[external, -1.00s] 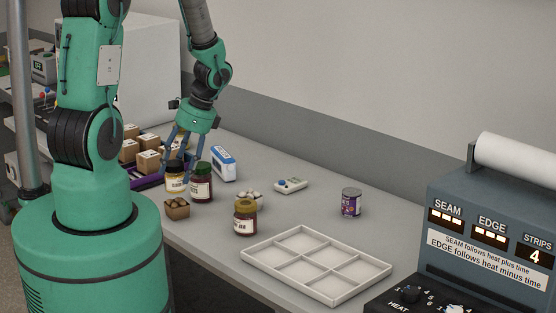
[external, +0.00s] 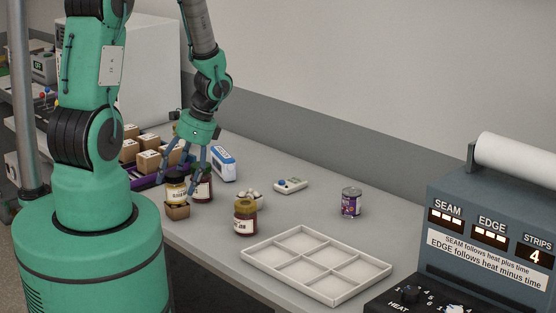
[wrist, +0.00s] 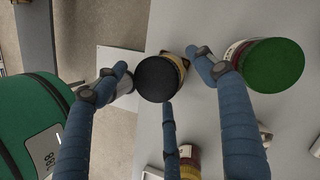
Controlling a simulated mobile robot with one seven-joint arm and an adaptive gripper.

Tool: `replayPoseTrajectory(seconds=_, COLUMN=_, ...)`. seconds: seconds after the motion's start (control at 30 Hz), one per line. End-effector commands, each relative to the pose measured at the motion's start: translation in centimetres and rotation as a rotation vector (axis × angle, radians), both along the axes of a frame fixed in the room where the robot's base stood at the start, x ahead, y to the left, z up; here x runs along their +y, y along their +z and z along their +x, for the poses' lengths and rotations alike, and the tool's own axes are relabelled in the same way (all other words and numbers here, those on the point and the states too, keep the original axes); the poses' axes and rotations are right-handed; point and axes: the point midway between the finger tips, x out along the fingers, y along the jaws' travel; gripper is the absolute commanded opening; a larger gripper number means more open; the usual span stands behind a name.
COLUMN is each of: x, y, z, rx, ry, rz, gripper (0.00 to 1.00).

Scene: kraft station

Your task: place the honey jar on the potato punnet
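A jar with a black lid and a pale label, which I take as the honey jar (external: 175,189), stands upright on the brown potato punnet (external: 177,212) in the external view. Its black lid (wrist: 161,79) is in the middle of the wrist view, with the punnet's edge partly showing beside it. My gripper (external: 178,181) is around the jar from above. Its fingers (wrist: 163,75) are spread, with gaps at the left and right of the lid, so it looks open. The jar hides the punnet's contents.
A green-lidded jar (wrist: 273,66) stands close to the right finger in the wrist view. Cardboard boxes (external: 148,161) are behind left.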

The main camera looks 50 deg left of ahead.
Motion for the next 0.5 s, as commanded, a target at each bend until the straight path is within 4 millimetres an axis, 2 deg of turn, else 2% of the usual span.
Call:
replayPoseTrajectory(seconds=0.27, x=0.0, y=0.4, z=0.0, rx=-0.001, ry=0.0, rz=0.001, gripper=0.7)
replayPoseTrajectory(seconds=0.5, x=-0.5, y=2.4, z=0.8, rx=-0.004, ry=0.0, rz=0.001, gripper=0.7)
